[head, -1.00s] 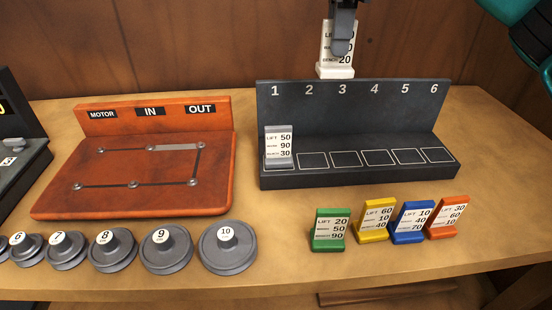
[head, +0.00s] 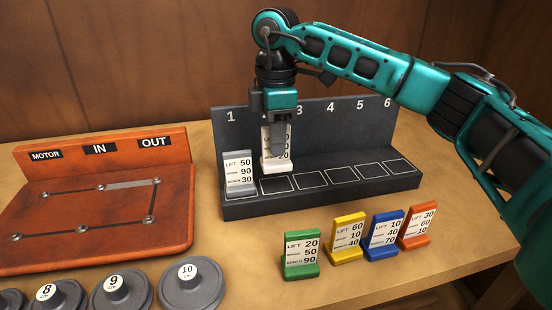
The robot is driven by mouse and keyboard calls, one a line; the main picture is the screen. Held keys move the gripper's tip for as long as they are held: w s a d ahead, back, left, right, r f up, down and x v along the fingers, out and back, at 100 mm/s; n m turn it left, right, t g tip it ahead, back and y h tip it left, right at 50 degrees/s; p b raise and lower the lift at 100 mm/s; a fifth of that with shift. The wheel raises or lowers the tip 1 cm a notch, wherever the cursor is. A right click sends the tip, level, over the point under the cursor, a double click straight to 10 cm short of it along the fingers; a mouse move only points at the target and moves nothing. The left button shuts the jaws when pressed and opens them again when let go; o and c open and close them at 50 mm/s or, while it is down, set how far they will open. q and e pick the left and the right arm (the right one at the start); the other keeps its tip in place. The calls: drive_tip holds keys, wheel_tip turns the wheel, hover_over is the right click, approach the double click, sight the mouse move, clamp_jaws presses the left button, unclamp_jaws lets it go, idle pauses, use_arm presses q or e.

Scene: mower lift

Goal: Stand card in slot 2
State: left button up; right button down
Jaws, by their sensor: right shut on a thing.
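My right gripper (head: 281,124) reaches in from the right and is shut on a white card (head: 276,160), held upright. The card's foot is just above or at slot 2 (head: 277,184) of the dark numbered rack (head: 340,201); I cannot tell whether it touches. My gripper hides part of the card's print and the number 2. A grey card (head: 238,174) stands in slot 1, to the left of the white one. The other slots to the right are empty. My left gripper is not in view.
Green (head: 301,256), yellow (head: 346,240), blue (head: 383,233) and orange (head: 415,228) cards stand on the table (head: 245,290) in front of the rack. An orange board (head: 90,225) stands at left, with round numbered weights (head: 190,287) before it.

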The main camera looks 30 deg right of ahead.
sight(276, 160)
drive_tip(key=shift+f, duration=2.1)
drive_tip(key=shift+f+b, duration=0.15)
drive_tip(key=shift+b, duration=0.15)
drive_tip(key=c, duration=1.1)
unclamp_jaws()
wheel_tip(276, 160, up, 12)
drive_tip(key=shift+r+p, duration=0.2)
drive_tip(key=shift+p, duration=0.55)
